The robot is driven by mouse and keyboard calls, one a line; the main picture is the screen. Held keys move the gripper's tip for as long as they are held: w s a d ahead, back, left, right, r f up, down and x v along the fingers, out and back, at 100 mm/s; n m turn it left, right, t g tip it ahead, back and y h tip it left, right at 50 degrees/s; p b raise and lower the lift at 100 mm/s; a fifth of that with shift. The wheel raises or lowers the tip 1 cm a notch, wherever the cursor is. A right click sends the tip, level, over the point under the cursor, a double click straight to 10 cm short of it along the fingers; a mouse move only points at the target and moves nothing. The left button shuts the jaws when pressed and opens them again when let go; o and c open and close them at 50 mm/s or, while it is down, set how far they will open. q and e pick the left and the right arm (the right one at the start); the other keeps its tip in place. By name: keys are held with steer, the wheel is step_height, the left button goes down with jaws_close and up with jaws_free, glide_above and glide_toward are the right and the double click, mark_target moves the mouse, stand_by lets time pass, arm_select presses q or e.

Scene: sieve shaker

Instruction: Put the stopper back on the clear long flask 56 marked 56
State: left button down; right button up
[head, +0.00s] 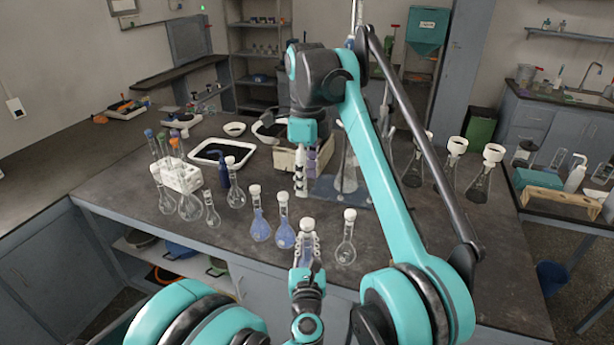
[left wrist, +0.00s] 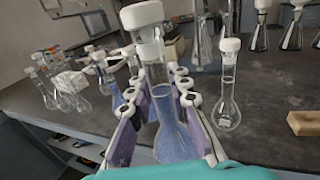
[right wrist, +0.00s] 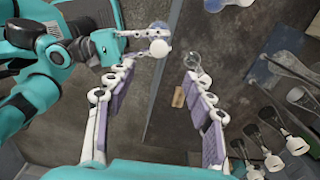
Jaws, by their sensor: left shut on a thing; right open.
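My left gripper (head: 306,250) is shut on a flask (left wrist: 155,75) with a long clear neck, held upright near the table's front edge. A white stopper (left wrist: 142,15) is at the top of this neck; I cannot tell whether it is fully seated. It also shows in the head view (head: 307,225) and from above in the right wrist view (right wrist: 160,48). Blue shows in the bulb area between the fingers. No 56 mark is legible. My right gripper (head: 303,190) is open and empty, pointing down above and behind the held flask.
A clear stoppered flask (head: 346,252) stands close right of the held one. Blue-filled stoppered flasks (head: 284,236) (head: 260,229) stand to its left. A white rack (head: 182,178) is farther left. Funnel-topped conical flasks (head: 450,165) stand at the back right.

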stand_by(0.4)
steer(key=s+d+f+n+t, duration=0.3)
steer(key=s+d+f+n, duration=0.2)
steer(key=s+d+n, duration=0.45)
steer(key=s+d+f+n+t, duration=0.2)
steer(key=s+d+f+n, duration=0.2)
steer(key=f, duration=0.5)
steer(key=s+d+f+n+t, duration=0.2)
steer(key=s+d+f+n, duration=0.2)
steer(key=s+f+n, duration=0.4)
steer(key=shift+s+d+f, duration=0.2)
steer(key=shift+s+f, duration=0.45)
steer(key=shift+s, duration=0.4)
